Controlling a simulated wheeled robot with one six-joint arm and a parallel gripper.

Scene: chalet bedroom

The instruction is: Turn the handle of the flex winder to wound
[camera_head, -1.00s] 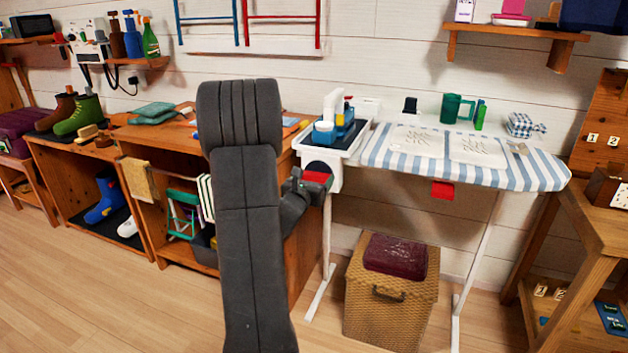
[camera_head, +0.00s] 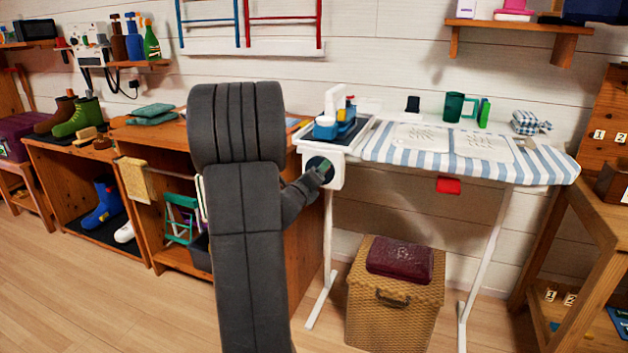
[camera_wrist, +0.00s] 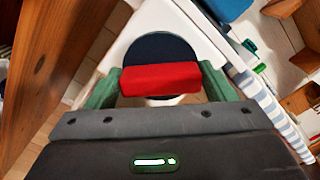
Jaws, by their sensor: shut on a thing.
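The flex winder is a white housing (camera_head: 337,178) on the left end of the ironing board, with a dark round disc (camera_wrist: 160,50) on its face. Its handle appears to be the red bar (camera_wrist: 160,80) that lies across the disc in the wrist view. My gripper (camera_wrist: 160,84) has one green finger at each end of the bar and is shut on it. In the head view my gripper (camera_head: 324,168) is in front of the disc and hides most of it. The red bar cannot be made out there.
The striped ironing board (camera_head: 540,172) extends right of the winder, with a red tag (camera_head: 448,186) under its edge. A wicker basket (camera_head: 385,316) stands below. A wooden cabinet (camera_head: 165,135) is on the left. The floor in front is open.

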